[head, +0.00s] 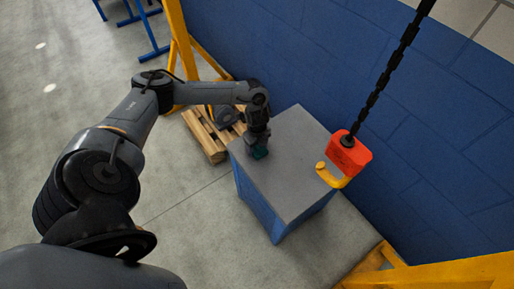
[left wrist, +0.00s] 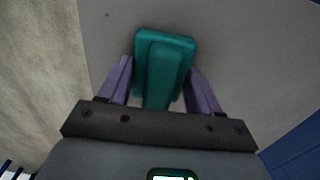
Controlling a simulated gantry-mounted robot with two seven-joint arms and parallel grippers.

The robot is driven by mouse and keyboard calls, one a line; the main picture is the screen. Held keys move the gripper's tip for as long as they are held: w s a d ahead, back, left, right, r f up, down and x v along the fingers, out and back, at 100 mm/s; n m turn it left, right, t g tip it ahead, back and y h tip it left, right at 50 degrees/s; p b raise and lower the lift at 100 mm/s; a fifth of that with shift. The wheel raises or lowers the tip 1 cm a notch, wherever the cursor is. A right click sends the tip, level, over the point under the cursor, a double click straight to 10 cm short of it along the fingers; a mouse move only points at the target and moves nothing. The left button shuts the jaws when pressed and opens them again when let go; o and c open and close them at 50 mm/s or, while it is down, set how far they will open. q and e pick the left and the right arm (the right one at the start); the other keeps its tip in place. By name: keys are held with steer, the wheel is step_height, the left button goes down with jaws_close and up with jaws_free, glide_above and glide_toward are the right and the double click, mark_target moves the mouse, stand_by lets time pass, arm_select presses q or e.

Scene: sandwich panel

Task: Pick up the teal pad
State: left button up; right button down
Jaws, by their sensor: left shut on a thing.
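The teal pad (left wrist: 165,55) sits between the two purple fingers of my left gripper (left wrist: 160,88) in the left wrist view. The fingers are shut on its sides, and its far end reaches past the fingertips. In the head view the teal pad (head: 260,152) is a small dark teal patch under my left gripper (head: 257,146), over the left part of the grey top of the blue cabinet (head: 290,180). I cannot tell whether the pad touches the top. My right gripper is not in view.
A red hoist block with a yellow hook (head: 347,155) hangs on a dark chain near the cabinet's right edge. A wooden pallet (head: 208,140) and a yellow frame (head: 178,35) stand behind on the left. A blue wall (head: 320,60) is behind the cabinet. Most of the top is bare.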

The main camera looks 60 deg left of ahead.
arm_select(q)
steer(key=shift+c, duration=1.3)
steer(key=shift+r, duration=0.1)
steer(key=shift+r+p, duration=0.35)
steer(key=shift+r, duration=0.2)
step_height(320, 180, up, 3)
steer(key=shift+r+p, duration=0.2)
steer(key=shift+p, duration=0.65)
steer(key=w+d+r+p, duration=0.1)
steer(key=d+r+p, duration=0.3)
steer(key=d, duration=0.7)
steer(key=shift+w+d+r+p, duration=0.3)
steer(key=shift+w+r+p, duration=0.1)
steer(key=shift+r, duration=0.8)
